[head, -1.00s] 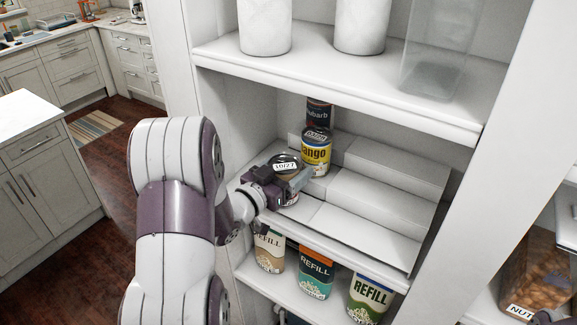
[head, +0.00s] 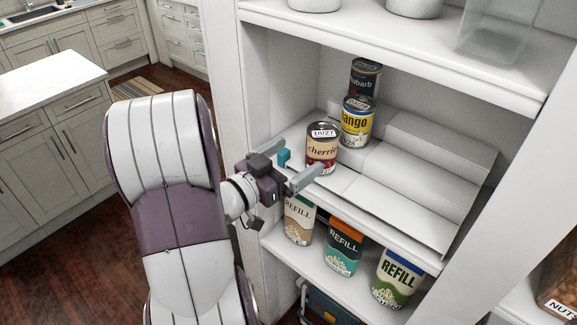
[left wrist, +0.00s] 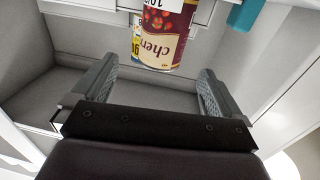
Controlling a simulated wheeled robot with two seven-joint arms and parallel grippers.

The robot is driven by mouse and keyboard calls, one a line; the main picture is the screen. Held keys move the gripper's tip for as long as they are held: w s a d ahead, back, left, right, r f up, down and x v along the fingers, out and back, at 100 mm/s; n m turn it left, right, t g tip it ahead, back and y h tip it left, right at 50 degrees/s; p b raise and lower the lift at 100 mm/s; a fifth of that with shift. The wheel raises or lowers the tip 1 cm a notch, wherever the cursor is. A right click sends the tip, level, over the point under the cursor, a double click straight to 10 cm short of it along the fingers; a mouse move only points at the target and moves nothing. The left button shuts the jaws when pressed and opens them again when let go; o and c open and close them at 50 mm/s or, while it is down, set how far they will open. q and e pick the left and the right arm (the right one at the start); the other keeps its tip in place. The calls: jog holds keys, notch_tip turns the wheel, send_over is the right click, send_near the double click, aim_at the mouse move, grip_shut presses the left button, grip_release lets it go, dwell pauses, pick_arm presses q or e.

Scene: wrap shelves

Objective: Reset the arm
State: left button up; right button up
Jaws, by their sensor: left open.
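My left gripper (head: 297,168) is open and empty in front of the stepped shelf rack (head: 398,194). A cherries can (head: 321,150), labelled 10/27, stands upright on the rack's lowest step, just beyond the fingers and apart from them. It also shows in the left wrist view (left wrist: 163,38), ahead of the two spread fingers (left wrist: 153,85). A yellow mango can (head: 357,124) stands on the step behind it, and a dark rhubarb can (head: 364,78) stands at the back. My right gripper is not visible.
Refill packs, one beige (head: 298,222), one teal (head: 343,248) and one green-white (head: 396,278), stand on the shelf below. The upper shelf edge (head: 400,50) overhangs the rack. The rack's right side is empty. A kitchen island (head: 50,120) is at left.

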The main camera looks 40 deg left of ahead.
pick_arm(q)
jog(key=shift+s+a, duration=0.1)
jog(key=shift+s, duration=0.45)
jog(key=shift+f, duration=0.1)
jog(key=s+a+f+n+g+y+b, duration=0.1)
jog(key=s+a+f+n+g+y, duration=0.25)
jog(key=f+g, duration=0.3)
jog(key=s+a+f+n+g+y, duration=0.2)
jog(key=a+f+g+y, duration=0.25)
jog(key=f, duration=0.35)
jog(key=s+d+f+m+g+h+b, duration=0.1)
jog(key=d+g+h, duration=0.1)
jog(key=d, duration=0.8)
jog(key=s+d+f+m+g+h+b, duration=0.1)
jog(key=d+f+m+g+h, duration=0.1)
jog(key=d, duration=0.8)
jog(key=shift+s+d+f+g+h, duration=0.2)
jog(key=shift+s+g+h, duration=0.2)
jog(key=shift+g, duration=0.3)
